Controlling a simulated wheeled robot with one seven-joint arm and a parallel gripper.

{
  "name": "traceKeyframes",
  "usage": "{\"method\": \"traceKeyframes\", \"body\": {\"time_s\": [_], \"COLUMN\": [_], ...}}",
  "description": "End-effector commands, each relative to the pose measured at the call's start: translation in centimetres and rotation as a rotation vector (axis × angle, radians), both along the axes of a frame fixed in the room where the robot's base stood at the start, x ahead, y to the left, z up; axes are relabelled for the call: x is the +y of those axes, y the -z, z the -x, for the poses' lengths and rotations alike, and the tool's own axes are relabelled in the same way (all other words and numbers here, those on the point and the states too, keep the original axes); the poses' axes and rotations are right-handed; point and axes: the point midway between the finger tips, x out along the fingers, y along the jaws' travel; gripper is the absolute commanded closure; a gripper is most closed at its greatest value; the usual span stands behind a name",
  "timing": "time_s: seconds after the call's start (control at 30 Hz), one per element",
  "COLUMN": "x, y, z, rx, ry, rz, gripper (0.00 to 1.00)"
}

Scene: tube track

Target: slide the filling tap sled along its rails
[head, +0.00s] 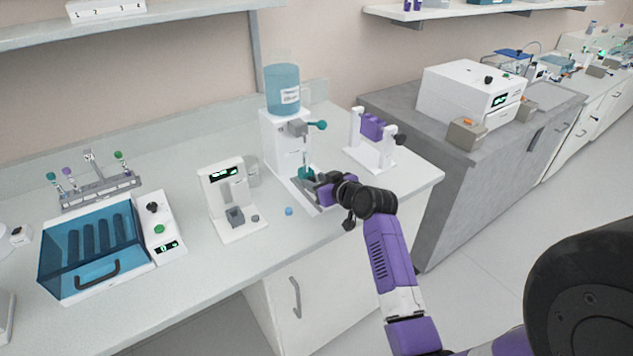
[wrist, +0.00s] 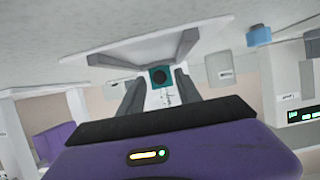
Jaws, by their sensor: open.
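The white dispenser (head: 282,140) with a blue bottle (head: 283,90) stands on the bench, with a grey tap and teal knob (head: 319,125) on its front. At its foot, a teal piece (head: 306,173), seemingly the sled, sits on a low grey base plate (head: 299,192). My gripper (head: 316,180) is low over this plate, right beside the teal piece. In the wrist view, the teal block (wrist: 161,74) with a dark round centre shows between my two open fingers (wrist: 158,88). I cannot tell whether they touch it. The rails are not clear.
A small blue cap (head: 289,211) lies on the bench left of my gripper. A white instrument (head: 228,200) stands further left. A white stand with a purple roller (head: 372,126) is to the right. The bench front is clear.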

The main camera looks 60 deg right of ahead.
Motion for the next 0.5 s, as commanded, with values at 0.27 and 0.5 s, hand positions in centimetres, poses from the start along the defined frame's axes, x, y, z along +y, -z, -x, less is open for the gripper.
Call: {"method": "traceKeyframes", "body": {"time_s": [0.27, 0.5], "x": [1.4, 3.1], "y": [-1.0, -2.4], "z": [2.3, 5.1], "rx": [-0.001, -0.001], "ry": [0.001, 0.001], "rz": [0.001, 0.0], "gripper": [0.6, 0.6]}}
